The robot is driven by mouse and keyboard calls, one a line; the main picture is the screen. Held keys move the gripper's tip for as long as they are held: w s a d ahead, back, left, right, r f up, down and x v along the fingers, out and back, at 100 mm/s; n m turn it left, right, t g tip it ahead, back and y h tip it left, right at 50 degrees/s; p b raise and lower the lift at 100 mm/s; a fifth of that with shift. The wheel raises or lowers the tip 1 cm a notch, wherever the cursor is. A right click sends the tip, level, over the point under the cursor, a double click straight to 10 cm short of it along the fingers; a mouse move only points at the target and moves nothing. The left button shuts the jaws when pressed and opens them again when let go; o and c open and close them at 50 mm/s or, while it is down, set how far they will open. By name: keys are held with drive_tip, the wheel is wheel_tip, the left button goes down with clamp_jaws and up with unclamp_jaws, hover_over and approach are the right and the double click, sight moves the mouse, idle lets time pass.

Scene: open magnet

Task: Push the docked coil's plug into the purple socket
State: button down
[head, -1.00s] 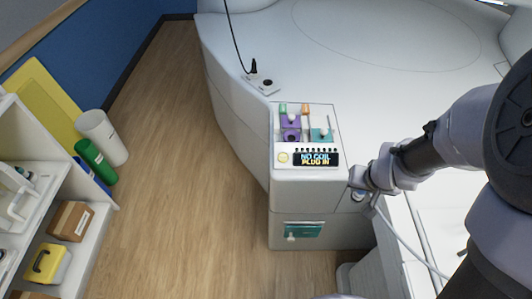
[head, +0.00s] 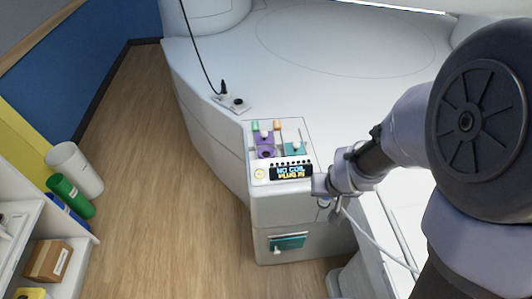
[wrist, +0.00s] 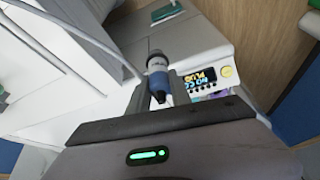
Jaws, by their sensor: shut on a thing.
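My gripper (head: 322,186) is at the right front edge of the console in the head view. In the wrist view my gripper (wrist: 158,88) is shut on a plug (wrist: 157,66) with a blue body and a pale collar. A white cable (head: 375,238) hangs below the gripper in the head view and also shows in the wrist view (wrist: 78,40). The purple socket (head: 266,153) is on the console's top panel, left of the gripper and apart from it. In the wrist view a purple patch shows behind the gripper, mostly hidden.
A lit display (head: 291,172) and a round pale button (head: 260,174) are on the console's front slope. A teal socket (head: 296,149) is beside the purple one, with green and orange parts behind. A black cable (head: 205,60) runs to a small socket plate (head: 232,103).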

wheel_tip(320, 180, up, 12)
drive_tip(key=p, duration=0.8)
drive_tip(key=shift+r+p, duration=0.25)
drive_tip(key=shift+p, duration=0.1)
drive_tip(key=w+a+p, duration=0.1)
drive_tip(key=w+a, duration=0.7)
drive_tip(key=w, duration=0.4)
drive_tip(key=w+a+p, duration=0.2)
drive_tip(key=w+a, duration=0.7)
drive_tip(key=w, duration=0.3)
drive_tip(key=shift+w, duration=0.4)
wheel_tip(320, 180, down, 17)
drive_tip(key=b, duration=1.3)
drive_tip(key=shift+r, duration=0.2)
drive_tip(key=shift+f+b, duration=1.65)
drive_tip(key=shift+f, duration=0.1)
